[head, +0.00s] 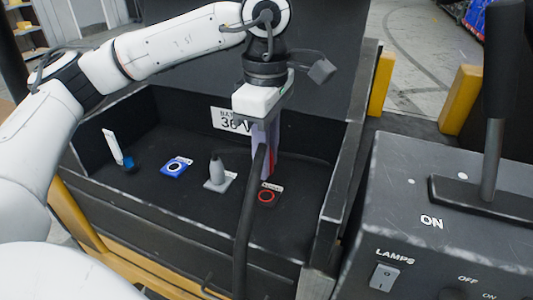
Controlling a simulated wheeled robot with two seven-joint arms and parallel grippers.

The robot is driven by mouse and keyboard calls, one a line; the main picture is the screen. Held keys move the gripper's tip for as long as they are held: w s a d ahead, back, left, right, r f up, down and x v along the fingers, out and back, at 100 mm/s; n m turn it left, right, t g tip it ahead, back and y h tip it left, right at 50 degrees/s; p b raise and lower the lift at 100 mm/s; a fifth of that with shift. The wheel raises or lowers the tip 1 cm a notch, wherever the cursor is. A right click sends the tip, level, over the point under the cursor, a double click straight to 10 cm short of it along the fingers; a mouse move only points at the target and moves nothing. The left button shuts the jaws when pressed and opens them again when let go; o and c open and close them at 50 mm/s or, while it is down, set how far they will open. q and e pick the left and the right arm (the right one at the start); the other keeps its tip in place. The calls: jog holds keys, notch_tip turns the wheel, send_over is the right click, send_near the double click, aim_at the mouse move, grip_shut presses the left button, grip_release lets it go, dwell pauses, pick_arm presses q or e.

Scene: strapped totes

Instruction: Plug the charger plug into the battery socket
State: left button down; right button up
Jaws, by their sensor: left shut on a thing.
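My left gripper (262,118) points down over the right part of a dark battery tray (100,193). It is shut on a lavender and red piece (268,150), probably the charger plug, partly hidden by the fingers and a black cable (245,215). The cable runs down from there over the tray's front wall. A socket with a red ring (267,196) lies just below the held piece. I cannot tell whether they touch. A socket with a blue ring (175,166) lies farther left. My right gripper is out of view.
A grey upright fitting on a plate (217,174) stands between the two ringed sockets. A white and blue lever-like piece (113,148) stands at the left. A "36 V" sign (229,119) is on the back wall. A control box (430,220) with a lever fills the right.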

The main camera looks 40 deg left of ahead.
aim_at(267, 196)
pick_arm(q)
notch_tip(267, 196, down, 3)
jog(key=shift+f+b, duration=0.15)
jog(key=shift+b, duration=0.8)
jog(key=shift+f+b, duration=0.65)
jog(key=shift+f, duration=0.4)
jog(key=shift+w+b, duration=0.1)
jog(key=shift+b, duration=0.25)
dwell(0.6)
jog(key=shift+f+b, duration=0.5)
jog(key=c, duration=1.4)
grip_release()
jog(key=shift+c, duration=0.2)
notch_tip(267, 196, up, 10)
jog(key=shift+r+p, duration=0.15)
jog(key=shift+p, duration=0.4)
